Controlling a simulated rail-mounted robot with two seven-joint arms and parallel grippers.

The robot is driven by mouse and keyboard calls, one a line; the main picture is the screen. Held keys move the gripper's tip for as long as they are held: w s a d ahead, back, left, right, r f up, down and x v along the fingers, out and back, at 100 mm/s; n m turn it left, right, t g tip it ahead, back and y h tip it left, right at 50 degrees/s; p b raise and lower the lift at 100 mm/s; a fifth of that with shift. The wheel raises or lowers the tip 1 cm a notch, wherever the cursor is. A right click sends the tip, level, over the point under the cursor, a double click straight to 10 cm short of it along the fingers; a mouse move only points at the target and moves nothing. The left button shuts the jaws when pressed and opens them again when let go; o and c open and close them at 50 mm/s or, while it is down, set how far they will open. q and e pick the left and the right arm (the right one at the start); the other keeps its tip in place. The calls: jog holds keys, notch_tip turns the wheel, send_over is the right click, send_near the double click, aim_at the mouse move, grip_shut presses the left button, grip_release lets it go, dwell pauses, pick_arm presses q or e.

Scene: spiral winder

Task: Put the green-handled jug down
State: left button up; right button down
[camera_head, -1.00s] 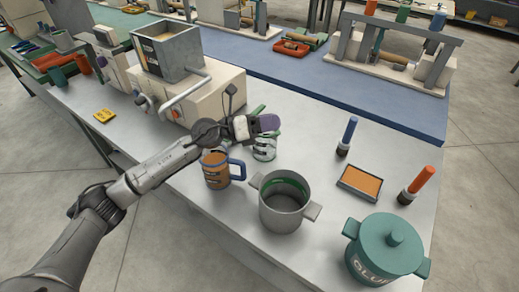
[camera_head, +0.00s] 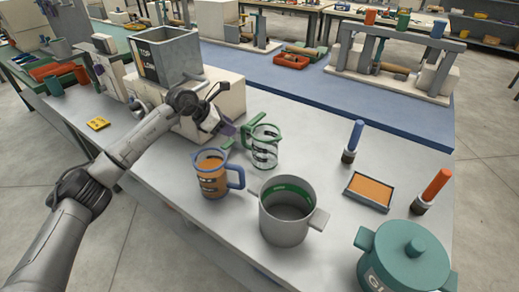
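The green-handled jug (camera_head: 265,148) is clear with dark markings and a green rim. It stands upright on the grey worktop, its green handle towards the left. My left gripper (camera_head: 226,129), with a purple finger part showing, is just left of the jug, close to the handle. Its fingers are partly hidden by the hand, so I cannot tell their opening or whether they touch the handle. My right gripper is not in view.
A blue-handled jug (camera_head: 211,174) with orange contents stands in front, and a grey pot (camera_head: 286,212) is to its right. An orange pad (camera_head: 369,191), blue-handled tool (camera_head: 352,142), orange-handled tool (camera_head: 431,191) and teal lidded pot (camera_head: 406,260) are further right. The hopper machine (camera_head: 168,57) stands behind my arm.

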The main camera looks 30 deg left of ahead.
aim_at(243, 140)
pick_arm(q)
jog(key=shift+x, duration=1)
jog(key=b+x, duration=0.3)
jog(key=x, duration=0.1)
jog(key=shift+d+f, duration=0.1)
jog(key=shift+f, duration=0.15)
jog(key=shift+w+d+f, duration=0.2)
jog(key=shift+w, duration=0.1)
jog(key=shift+a, duration=0.1)
jog(key=shift+c, duration=0.7)
grip_shut()
